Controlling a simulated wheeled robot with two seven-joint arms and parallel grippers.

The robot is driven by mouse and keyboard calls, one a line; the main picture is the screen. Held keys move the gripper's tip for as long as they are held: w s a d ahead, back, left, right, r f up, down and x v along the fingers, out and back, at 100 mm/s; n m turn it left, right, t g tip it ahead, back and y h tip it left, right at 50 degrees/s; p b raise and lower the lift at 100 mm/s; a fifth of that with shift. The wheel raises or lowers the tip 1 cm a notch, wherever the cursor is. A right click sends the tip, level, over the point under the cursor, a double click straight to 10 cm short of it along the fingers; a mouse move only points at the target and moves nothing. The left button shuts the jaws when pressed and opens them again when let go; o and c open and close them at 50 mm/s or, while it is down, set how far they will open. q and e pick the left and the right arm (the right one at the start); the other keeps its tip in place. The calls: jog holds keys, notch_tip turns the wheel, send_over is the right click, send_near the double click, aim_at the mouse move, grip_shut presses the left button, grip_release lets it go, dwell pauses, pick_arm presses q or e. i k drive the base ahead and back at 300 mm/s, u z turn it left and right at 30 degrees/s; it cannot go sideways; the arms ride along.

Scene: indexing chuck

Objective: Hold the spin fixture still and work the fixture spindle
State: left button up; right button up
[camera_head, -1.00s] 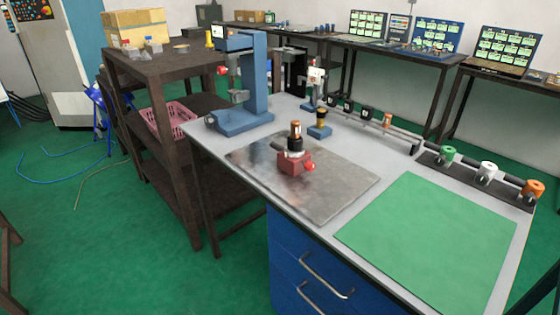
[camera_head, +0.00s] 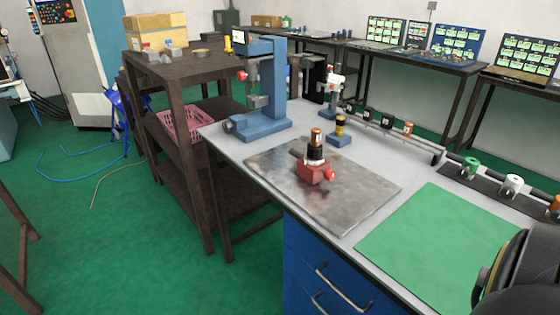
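The spin fixture (camera_head: 312,173) has a red block base with a red knob on its right side. It stands upright on a grey metal plate (camera_head: 352,205) on the workbench. The fixture spindle (camera_head: 316,142) rises from its top, with a black collar and a copper-coloured upper part. Neither gripper shows in the head view, and nothing touches the fixture. A dark rounded part of my arm fills the lower right corner, with no fingers visible.
A blue press (camera_head: 265,95) stands behind the plate to the left. A small blue block with a black and gold piece (camera_head: 340,132) sits behind the fixture. A green mat (camera_head: 430,245) lies to the right. A rail with several coloured holders (camera_head: 472,166) runs along the back edge.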

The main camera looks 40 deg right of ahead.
aim_at(314, 156)
jog(key=i, duration=1.8)
jog(key=z, duration=3)
